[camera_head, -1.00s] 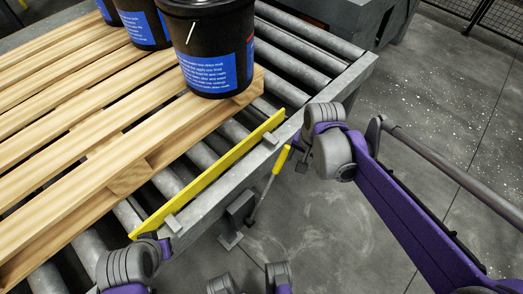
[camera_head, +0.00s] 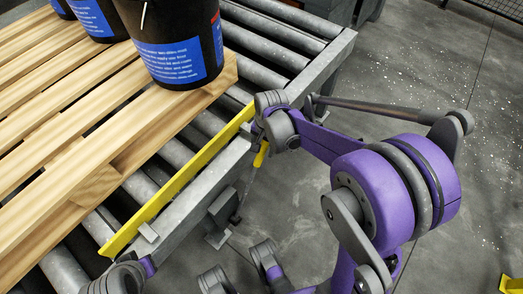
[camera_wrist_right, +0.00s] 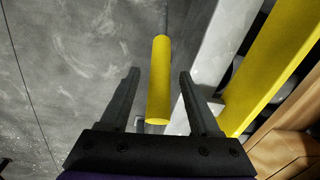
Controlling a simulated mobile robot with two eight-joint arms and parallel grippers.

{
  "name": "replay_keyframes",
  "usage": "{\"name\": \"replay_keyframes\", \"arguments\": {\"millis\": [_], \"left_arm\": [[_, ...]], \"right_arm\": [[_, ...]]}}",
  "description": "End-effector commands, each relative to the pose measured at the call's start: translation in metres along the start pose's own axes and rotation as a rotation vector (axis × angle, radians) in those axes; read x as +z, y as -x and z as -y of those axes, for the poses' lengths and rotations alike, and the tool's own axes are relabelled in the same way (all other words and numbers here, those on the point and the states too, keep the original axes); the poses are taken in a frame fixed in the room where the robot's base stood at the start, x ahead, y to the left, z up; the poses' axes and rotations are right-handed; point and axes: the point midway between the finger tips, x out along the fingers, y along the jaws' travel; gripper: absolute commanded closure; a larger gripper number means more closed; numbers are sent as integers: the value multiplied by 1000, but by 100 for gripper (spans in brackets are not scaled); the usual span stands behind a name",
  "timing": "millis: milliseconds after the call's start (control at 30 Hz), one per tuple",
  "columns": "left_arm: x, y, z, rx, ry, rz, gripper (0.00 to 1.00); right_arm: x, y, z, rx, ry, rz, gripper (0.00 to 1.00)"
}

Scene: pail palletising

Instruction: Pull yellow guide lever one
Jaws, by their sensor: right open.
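The guide lever has a yellow handle (camera_head: 261,154) on a thin dark rod, beside the conveyor's outer rail. In the right wrist view the handle (camera_wrist_right: 159,82) lies between the two dark fingers of my right gripper (camera_wrist_right: 157,78), with a gap on both sides. My right gripper (camera_head: 261,138) is open and partly hidden by its wrist in the head view. A long yellow guide bar (camera_head: 180,181) runs along the conveyor edge. My left gripper (camera_head: 140,264) is at the bottom left, near the bar's near end; its fingers are not clear.
A wooden pallet (camera_head: 60,165) lies on the roller conveyor (camera_head: 268,63). Several black pails (camera_head: 176,40) with blue labels stand on it. The grey rail (camera_head: 185,215) is close to my right gripper. The concrete floor (camera_head: 440,100) right of the conveyor is mostly clear.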

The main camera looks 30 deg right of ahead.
Motion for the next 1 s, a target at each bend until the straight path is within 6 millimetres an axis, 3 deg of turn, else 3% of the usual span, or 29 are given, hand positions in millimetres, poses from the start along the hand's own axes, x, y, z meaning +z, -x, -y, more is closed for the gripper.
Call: {"name": "replay_keyframes", "arguments": {"millis": [200,500,833,1000], "left_arm": [[2,-6,0,0,0,2,50],[2,-6,0,0,0,2,50],[2,-6,0,0,0,2,50],[2,-6,0,0,0,2,50]], "right_arm": [[0,-18,0,0,0,0,37],[0,-19,0,0,0,0,39],[0,-19,0,0,0,0,98],[0,-19,0,0,0,0,100]]}}
